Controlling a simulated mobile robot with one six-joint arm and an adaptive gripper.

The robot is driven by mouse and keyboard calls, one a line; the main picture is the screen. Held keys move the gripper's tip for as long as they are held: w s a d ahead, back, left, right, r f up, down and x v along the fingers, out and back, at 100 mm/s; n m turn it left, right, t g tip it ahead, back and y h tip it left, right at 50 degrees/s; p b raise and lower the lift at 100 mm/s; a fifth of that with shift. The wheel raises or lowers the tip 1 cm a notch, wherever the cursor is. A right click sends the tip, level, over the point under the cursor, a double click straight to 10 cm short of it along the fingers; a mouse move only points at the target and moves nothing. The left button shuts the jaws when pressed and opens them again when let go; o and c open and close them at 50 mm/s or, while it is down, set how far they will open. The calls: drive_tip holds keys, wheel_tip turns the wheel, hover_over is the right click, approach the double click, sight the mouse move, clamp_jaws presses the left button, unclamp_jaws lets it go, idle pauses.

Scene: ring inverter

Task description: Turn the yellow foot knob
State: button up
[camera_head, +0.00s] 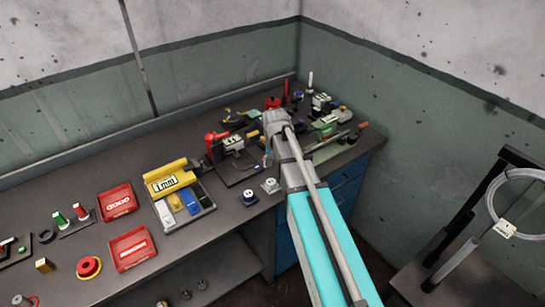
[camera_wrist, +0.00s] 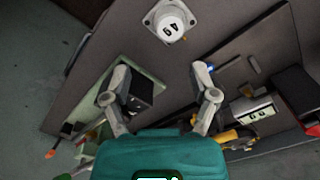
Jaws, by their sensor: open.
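My gripper (camera_wrist: 160,74) is open, its two fingers apart with nothing held between them. In the wrist view it is over the bench, with a dark block close to the left finger. A small yellow part (camera_wrist: 235,142) lies beyond the right finger, partly hidden by the gripper. In the head view a small yellow part (camera_head: 253,134) shows just left of my wrist. I cannot tell whether either is the yellow foot knob. My arm covers part of the bench there.
White numbered dials (camera_head: 271,185) stand near the bench's front edge; one shows in the wrist view (camera_wrist: 171,20). A yellow-topped unit (camera_head: 165,183) and red trays (camera_head: 130,247) are at left. Crowded small devices surround my wrist; the wall corner is behind.

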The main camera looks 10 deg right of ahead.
drive_tip(key=s+f+n+b, duration=0.1)
drive_tip(key=s, duration=0.6)
drive_tip(key=shift+f+n, duration=0.3)
drive_tip(key=shift+n, duration=0.1)
drive_tip(key=shift+s, duration=0.1)
drive_tip(key=s+n, duration=0.2)
drive_tip(key=s, duration=0.6)
drive_tip(key=shift+s+a, duration=0.15)
drive_tip(key=shift+s, duration=0.2)
drive_tip(key=shift+c, duration=1.3)
drive_tip(key=shift+s, duration=0.15)
